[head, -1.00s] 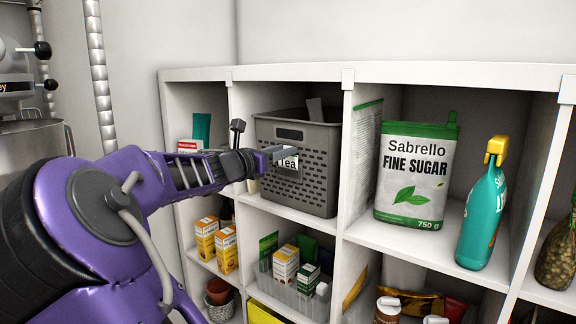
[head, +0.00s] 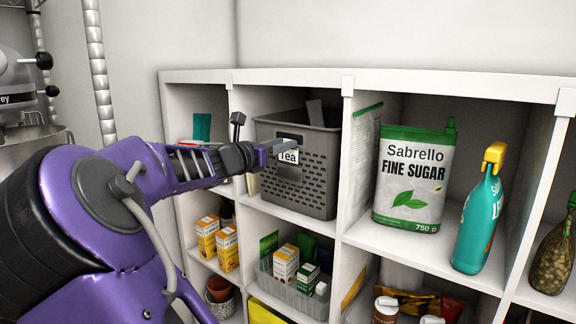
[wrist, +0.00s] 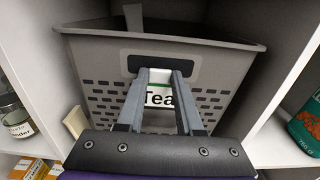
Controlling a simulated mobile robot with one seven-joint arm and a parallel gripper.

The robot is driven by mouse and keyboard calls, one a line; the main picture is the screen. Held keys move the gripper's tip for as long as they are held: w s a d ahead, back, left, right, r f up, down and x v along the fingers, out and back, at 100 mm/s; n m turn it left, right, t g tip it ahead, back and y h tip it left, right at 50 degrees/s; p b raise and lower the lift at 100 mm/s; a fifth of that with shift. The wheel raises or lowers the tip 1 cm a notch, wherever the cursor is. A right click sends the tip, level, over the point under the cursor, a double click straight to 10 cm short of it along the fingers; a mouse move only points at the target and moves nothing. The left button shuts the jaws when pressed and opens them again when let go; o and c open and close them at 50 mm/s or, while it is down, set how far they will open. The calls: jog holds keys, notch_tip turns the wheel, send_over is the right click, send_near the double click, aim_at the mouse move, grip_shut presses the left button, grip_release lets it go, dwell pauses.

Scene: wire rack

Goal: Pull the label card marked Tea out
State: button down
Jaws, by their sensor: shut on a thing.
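The white label card marked Tea (head: 288,156) has a green edge and is at the front of a grey slatted basket (head: 320,170). My gripper (head: 290,146) is shut on the card's upper part, just in front of the basket's handle slot. In the wrist view, the card (wrist: 158,98) shows between the two grey fingers (wrist: 160,76), which partly cover its sides. A holder on the basket front shows just below the card in the head view. I cannot tell whether the card's lower edge is still inside it.
The basket stands in an upper cubby of a white shelf (head: 440,78). A Fine Sugar bag (head: 412,180) and a teal bottle (head: 480,215) stand to its right. Small boxes (head: 285,264) fill the cubby below. Cubby dividers are close on both sides.

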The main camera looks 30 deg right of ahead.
aim_at(289, 129)
jog(key=shift+r, duration=0.2)
jog(key=shift+r+p, duration=0.85)
jog(key=shift+p, duration=0.1)
jog(key=shift+r, duration=0.6)
